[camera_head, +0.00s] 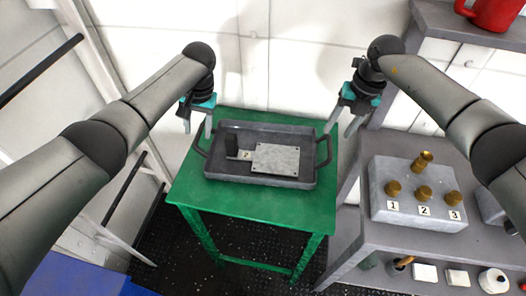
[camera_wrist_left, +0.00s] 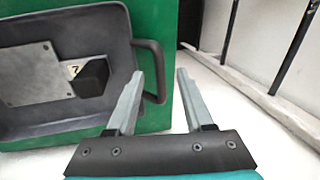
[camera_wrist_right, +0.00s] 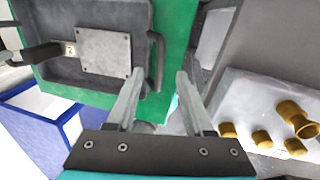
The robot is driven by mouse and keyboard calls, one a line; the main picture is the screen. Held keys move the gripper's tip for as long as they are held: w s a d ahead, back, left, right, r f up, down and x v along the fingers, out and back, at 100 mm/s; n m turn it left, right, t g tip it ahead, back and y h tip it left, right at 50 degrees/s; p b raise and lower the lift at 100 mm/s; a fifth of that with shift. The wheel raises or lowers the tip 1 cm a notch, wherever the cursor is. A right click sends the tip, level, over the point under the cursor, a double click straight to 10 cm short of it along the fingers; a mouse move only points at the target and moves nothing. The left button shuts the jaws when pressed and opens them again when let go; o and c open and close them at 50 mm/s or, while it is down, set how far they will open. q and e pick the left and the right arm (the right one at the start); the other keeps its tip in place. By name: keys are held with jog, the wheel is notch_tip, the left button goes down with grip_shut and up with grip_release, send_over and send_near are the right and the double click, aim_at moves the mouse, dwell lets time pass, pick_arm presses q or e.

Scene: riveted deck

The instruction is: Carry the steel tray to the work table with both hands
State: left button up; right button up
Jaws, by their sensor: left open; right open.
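The steel tray (camera_head: 219,168) is dark grey with a loop handle at each end and sits on a small green table (camera_head: 200,200). A light metal plate (camera_head: 276,158) and a black block with a tag marked 2 (camera_head: 232,144) lie in it. My left gripper (camera_head: 197,128) is open above the tray's left handle (camera_wrist_left: 153,72); in the left wrist view its fingers (camera_wrist_left: 157,88) are near that handle, apart from it. My right gripper (camera_head: 343,133) is open above and right of the right handle (camera_wrist_right: 156,62); its fingers (camera_wrist_right: 160,90) also show beside it in the right wrist view.
A grey bench (camera_head: 350,250) at the right holds a block with brass pieces (camera_head: 420,205) numbered 1, 2 and 3. A shelf at the upper right carries a red mug (camera_head: 492,12). White railings (camera_head: 105,75) stand at the left. A blue box (camera_wrist_right: 35,125) shows in the right wrist view.

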aim_at(331, 142)
pick_arm(q)
jog(key=shift+x, duration=3.5)
pick_arm(e)
jog(key=shift+w+a+f, duration=0.1)
jog(key=shift+a+f, duration=0.1)
jog(key=shift+f, duration=0.95)
jog(key=shift+s+a+f, duration=0.1)
jog(key=shift+a+f, duration=0.15)
jog(key=shift+f, duration=0.9)
jog(key=shift+w+a+f, duration=0.1)
jog(key=shift+a+f, duration=0.1)
jog(key=shift+f, duration=0.95)
pick_arm(q)
jog(key=shift+w, duration=0.1)
grip_shut()
pick_arm(e)
grip_shut()
jog(key=shift+r, duration=0.1)
